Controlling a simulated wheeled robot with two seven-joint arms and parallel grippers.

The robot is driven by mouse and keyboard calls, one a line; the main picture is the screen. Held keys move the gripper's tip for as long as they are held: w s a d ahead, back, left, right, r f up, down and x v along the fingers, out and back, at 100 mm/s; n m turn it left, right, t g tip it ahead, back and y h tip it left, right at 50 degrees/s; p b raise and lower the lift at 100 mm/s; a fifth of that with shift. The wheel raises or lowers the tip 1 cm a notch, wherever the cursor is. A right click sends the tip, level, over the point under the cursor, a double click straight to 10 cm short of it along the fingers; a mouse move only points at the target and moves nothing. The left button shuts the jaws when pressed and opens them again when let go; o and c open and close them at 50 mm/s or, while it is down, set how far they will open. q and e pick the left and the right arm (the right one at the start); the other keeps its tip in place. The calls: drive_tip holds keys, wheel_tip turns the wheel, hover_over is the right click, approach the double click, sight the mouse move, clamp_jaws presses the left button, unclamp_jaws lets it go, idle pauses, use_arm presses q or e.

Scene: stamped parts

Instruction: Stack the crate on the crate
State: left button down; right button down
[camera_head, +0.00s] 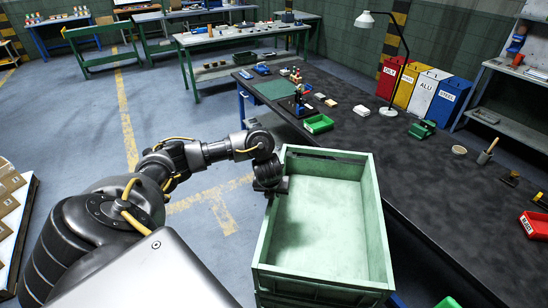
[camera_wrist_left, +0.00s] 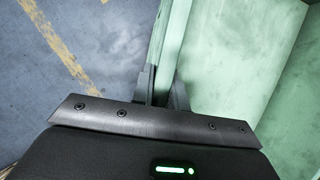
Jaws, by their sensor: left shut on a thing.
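A large pale green crate (camera_head: 322,215), open at the top and empty, takes up the lower middle of the head view. My left gripper (camera_head: 271,186) is at the crate's left wall, shut on its rim. In the left wrist view the two fingers (camera_wrist_left: 163,88) sit on either side of the crate wall (camera_wrist_left: 175,45), with the inside of the crate to the right. My right gripper is not in view.
A long dark workbench (camera_head: 430,200) runs close along the crate's right side. It carries small green bins (camera_head: 319,124), a lamp (camera_head: 388,111) and a red bin (camera_head: 535,225). Coloured waste bins (camera_head: 420,88) stand behind it. The floor (camera_head: 215,190) left of the crate is clear.

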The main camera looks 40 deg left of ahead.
use_arm(q)
drive_tip(key=shift+w+f, duration=0.15)
drive_tip(key=shift+f, duration=0.65)
drive_tip(key=shift+f+b, duration=0.1)
drive_tip(key=shift+b, duration=0.2)
drive_tip(key=c, duration=1.4)
unclamp_jaws()
drive_tip(key=shift+s+f, duration=0.1)
drive_tip(key=shift+s, duration=0.1)
drive_tip(key=p+v, duration=0.7)
drive_tip(key=v, duration=0.3)
drive_tip(key=shift+r, duration=0.45)
drive_tip(key=shift+s+d+r+p, duration=0.25)
drive_tip(key=shift+s+r+p, duration=0.1)
drive_tip(key=shift+r+p, duration=0.2)
